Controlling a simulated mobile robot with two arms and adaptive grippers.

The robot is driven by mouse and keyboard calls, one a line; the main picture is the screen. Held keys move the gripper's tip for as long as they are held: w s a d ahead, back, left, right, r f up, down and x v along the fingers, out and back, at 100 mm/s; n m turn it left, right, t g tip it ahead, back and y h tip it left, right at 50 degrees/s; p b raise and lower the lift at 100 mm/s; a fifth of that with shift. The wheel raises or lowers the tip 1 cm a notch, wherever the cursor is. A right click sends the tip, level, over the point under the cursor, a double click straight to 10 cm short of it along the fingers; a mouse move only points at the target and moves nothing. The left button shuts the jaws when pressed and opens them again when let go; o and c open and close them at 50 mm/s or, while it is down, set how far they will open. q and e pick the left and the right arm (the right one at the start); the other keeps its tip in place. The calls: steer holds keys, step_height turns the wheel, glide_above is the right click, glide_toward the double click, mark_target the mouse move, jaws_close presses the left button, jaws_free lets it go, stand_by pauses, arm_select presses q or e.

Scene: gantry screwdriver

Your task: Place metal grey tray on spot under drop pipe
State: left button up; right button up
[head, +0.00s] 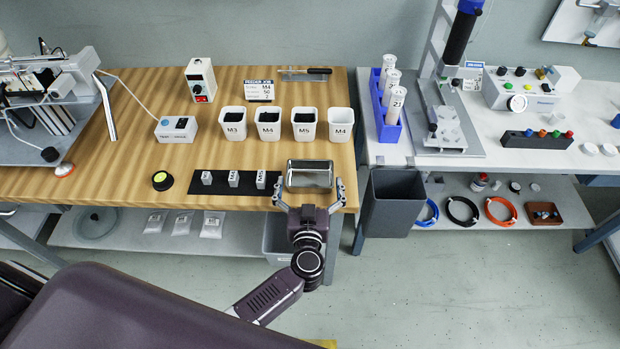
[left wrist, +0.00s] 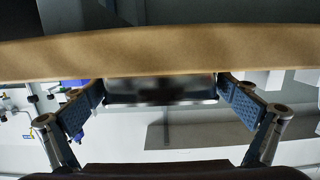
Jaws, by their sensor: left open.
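The metal grey tray (head: 310,165) lies at the front edge of the wooden table, right of the black mat. My left gripper (head: 309,188) is open, with one finger on each side of the tray in the head view. In the left wrist view the tray (left wrist: 160,91) shows dark and shiny between the spread fingertips of my left gripper (left wrist: 160,88). I cannot tell whether the fingers touch it. A slanted metal pipe (head: 106,108) stands at the table's left, beside the machine. The spot under it is not clearly visible. My right gripper is not in view.
Labelled white cups (head: 233,124) stand behind the mat (head: 221,189), which holds small labelled blocks. A round black-and-yellow button (head: 162,181) and a white box (head: 176,129) stand further left. A grey bin (head: 393,203) stands right of the table.

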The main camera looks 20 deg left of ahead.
mark_target(310, 180)
arm_select(q)
steer(key=shift+x, duration=1.05)
steer(key=c, duration=1.2)
steer(key=shift+r+p, duration=3.75)
steer(key=shift+r, duration=6.2)
